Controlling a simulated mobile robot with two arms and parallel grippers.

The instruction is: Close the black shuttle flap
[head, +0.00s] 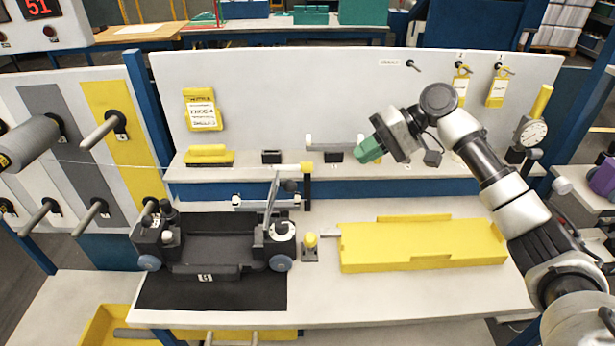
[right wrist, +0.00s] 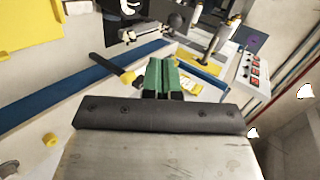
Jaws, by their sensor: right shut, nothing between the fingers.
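The black shuttle (head: 215,248) stands on a black mat (head: 160,292) at the left of the white table. It has blue-grey wheels at both ends and a long recess in the middle. A dark strip with a small white label (head: 205,276) runs along its front; I cannot tell for sure whether this is the flap or how it stands. A thin pale lever (head: 272,196) rises at its right end. My right gripper (head: 368,150) has green fingers, is shut and empty, and hangs above the back shelf, well right of the shuttle. The fingers also show in the right wrist view (right wrist: 164,75).
A yellow tray (head: 420,262) lies right of the shuttle. A small yellow-topped knob (head: 310,240) and a yellow-headed post (head: 307,170) stand between them. Roller pegs (head: 100,130) jut out at the left.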

